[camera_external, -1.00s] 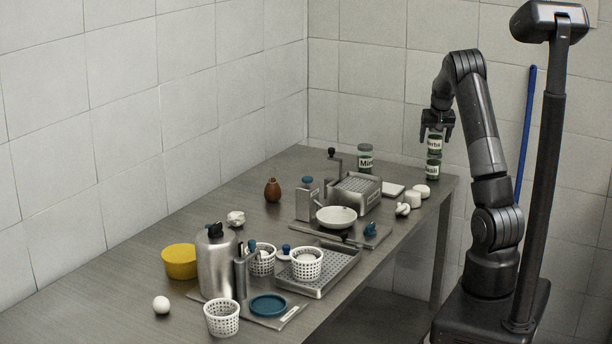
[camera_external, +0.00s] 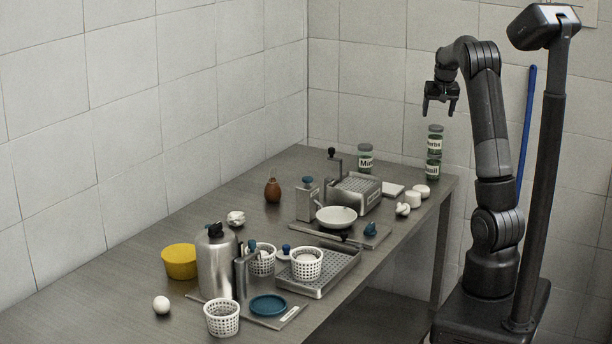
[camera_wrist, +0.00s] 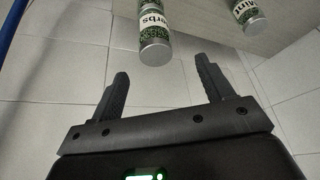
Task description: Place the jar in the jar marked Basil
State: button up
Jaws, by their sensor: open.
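A green jar labelled "Herbs" (camera_external: 434,142), its first letters partly cut off in view, stands upright on top of the Basil jar (camera_external: 433,169), whose label shows only in part, at the far right corner of the table. The Herbs jar also shows in the wrist view (camera_wrist: 153,35), lid toward the camera; the Basil jar is hidden behind it there. My gripper (camera_external: 439,112) is open and empty, above and slightly to the right of the stacked jars, apart from them. Its two fingers show spread in the wrist view (camera_wrist: 162,80).
A jar labelled "Mint" (camera_external: 365,159) stands left of the stack and also shows in the wrist view (camera_wrist: 249,17). A metal grater box (camera_external: 355,192), a white pan (camera_external: 336,216), a white block (camera_external: 392,189) and small white items (camera_external: 412,199) lie nearer.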

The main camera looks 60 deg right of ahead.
jog(key=w+a+r+n+t+y, duration=0.1)
jog(key=a+r+n, duration=0.1)
jog(key=a, duration=1.2)
jog(key=w+a+r+n+t+y, duration=0.1)
jog(key=w+a+r+n, duration=0.15)
jog(key=a, duration=1.15)
jog(key=s+a+f+n, duration=0.2)
jog(key=s+a, duration=0.5)
jog(key=a, duration=0.4)
jog(key=s+a+f+n+t+y, duration=0.1)
jog(key=s+a+f+n, duration=0.2)
jog(key=s+a, duration=0.4)
jog(key=a+n, duration=0.1)
jog(key=a, duration=0.3)
jog(key=shift+s+a+y, duration=0.3)
jog(key=shift+s+a, duration=0.1)
